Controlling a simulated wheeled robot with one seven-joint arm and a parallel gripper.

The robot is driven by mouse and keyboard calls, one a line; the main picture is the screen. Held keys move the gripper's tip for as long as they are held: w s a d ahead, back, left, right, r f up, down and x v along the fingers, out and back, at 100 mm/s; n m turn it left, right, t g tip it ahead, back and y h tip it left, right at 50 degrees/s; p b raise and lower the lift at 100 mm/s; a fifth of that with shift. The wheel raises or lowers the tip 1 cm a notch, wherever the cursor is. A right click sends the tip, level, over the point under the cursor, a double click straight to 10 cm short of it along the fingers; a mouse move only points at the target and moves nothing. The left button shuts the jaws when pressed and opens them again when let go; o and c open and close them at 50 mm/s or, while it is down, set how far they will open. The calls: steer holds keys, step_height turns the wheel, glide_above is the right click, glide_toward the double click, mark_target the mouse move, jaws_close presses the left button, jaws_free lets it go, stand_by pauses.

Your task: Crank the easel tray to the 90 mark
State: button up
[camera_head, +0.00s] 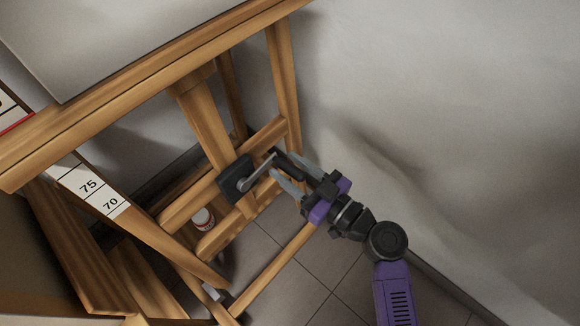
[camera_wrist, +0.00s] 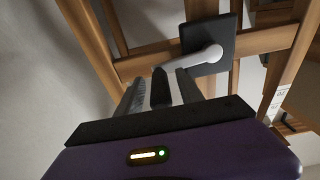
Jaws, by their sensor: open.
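The wooden easel's tray (camera_head: 150,72) runs slantwise across the upper left in the head view, with a pale canvas (camera_head: 90,35) above it. A white scale strip (camera_head: 98,193) below the tray shows 75 and 70. A red line (camera_head: 14,124) crosses the strip above the tray at the left edge; its number is cut off. The crank has a dark square box (camera_head: 236,181), a grey arm (camera_wrist: 201,58) and a dark handle (camera_wrist: 160,88). My gripper (camera_head: 282,166) is open at the crank, its fingers on either side of the handle in the wrist view; contact cannot be told.
Easel legs and crossbars (camera_head: 205,115) stand close around the crank. A grey wall (camera_head: 450,110) rises on the right. Tiled floor (camera_head: 320,275) shows below.

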jaws_close()
stand_by(1.4)
